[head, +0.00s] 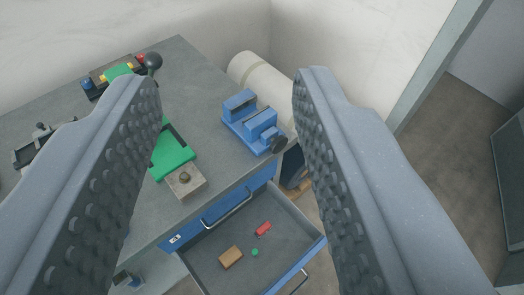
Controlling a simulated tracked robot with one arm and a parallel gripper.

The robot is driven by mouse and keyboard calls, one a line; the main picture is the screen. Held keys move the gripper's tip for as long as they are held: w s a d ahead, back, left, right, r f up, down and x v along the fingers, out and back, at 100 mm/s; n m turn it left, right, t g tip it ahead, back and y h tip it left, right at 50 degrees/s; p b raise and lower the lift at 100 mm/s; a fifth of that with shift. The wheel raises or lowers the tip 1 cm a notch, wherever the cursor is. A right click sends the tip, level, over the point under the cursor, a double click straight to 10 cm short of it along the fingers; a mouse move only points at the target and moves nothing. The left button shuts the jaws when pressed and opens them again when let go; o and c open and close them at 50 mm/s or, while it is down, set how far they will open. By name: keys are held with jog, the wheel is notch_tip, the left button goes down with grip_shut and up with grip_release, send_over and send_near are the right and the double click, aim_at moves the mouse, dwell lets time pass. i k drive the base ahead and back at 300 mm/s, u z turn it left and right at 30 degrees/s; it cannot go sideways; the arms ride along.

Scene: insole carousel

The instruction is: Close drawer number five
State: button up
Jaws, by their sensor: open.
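An open drawer (216,254) with a grey inside and a blue front sticks out from under the grey bench at the lower middle. Its pull handle (299,283) shows at the front edge, at the lower right. I cannot read a number on it. Inside lie a tan block (230,257), a small red piece (263,229) and a small green piece (255,252). Another blue drawer front with a metal handle (228,207) sits above it, shut. My gripper (228,85) is open and empty, its two ridged fingers wide apart above the bench and drawer.
The bench top (190,80) carries a blue vise (253,122), a green item (172,152), a metal block with a knob (185,182) and a device with a black ball lever (151,61). A white roll (262,83) stands behind. Open floor (440,150) lies to the right.

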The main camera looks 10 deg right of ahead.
aim_at(293, 240)
jog(key=z, duration=0.4)
jog(key=k, duration=1)
jog(key=u, duration=0.1)
